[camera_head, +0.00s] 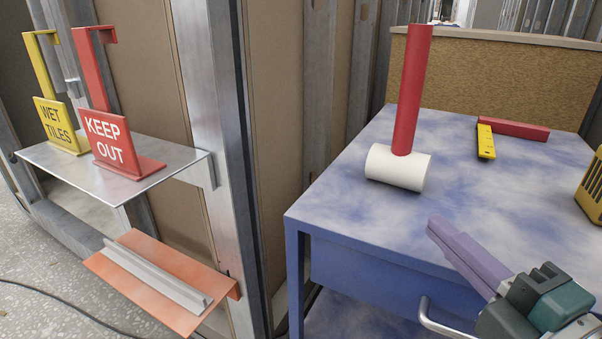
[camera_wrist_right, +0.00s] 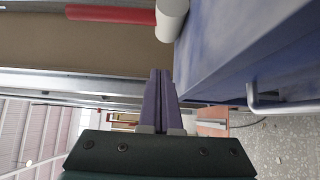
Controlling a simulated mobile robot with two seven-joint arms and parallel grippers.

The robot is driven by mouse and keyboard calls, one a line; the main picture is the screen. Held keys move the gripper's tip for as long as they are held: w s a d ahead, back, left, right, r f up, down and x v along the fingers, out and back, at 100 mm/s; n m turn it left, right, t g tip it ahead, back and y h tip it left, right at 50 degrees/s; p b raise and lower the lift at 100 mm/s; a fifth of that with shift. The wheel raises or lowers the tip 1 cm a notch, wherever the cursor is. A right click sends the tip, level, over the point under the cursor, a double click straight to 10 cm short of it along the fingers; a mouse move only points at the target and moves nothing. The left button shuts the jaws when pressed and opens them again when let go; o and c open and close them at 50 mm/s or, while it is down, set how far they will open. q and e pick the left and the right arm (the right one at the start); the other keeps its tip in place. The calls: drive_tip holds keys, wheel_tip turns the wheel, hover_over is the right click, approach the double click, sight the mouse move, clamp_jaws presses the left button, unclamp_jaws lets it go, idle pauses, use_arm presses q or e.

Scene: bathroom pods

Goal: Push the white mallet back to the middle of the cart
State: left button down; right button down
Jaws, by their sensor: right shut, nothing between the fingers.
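The white mallet (camera_head: 398,168) stands on its head near the left edge of the blue cart top (camera_head: 470,215), its red handle pointing up. It also shows in the right wrist view (camera_wrist_right: 172,18), at the top. My right gripper (camera_head: 434,226) is shut, with its purple fingers together and nothing between them. It is to the right of the mallet head and nearer the cart's front edge, apart from the mallet. In the right wrist view the closed fingers (camera_wrist_right: 160,75) point up the picture toward the mallet. My left gripper is not in view.
A red and yellow tool (camera_head: 486,142) lies at the back of the cart, and a yellow object (camera_head: 590,190) stands at its right edge. A metal handle (camera_head: 432,318) juts from the cart's front. Left of the cart are a metal post and a shelf (camera_head: 130,182) with two signs.

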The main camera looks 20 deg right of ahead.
drive_tip(key=b, duration=0.2)
approach(388, 162)
drive_tip(key=w+a, duration=0.2)
drive_tip(key=w, duration=0.1)
drive_tip(key=shift+a, duration=0.35)
drive_tip(key=shift+w+d+b, duration=0.55)
drive_tip(key=shift+w+d, duration=0.8)
drive_tip(key=shift+d, duration=0.15)
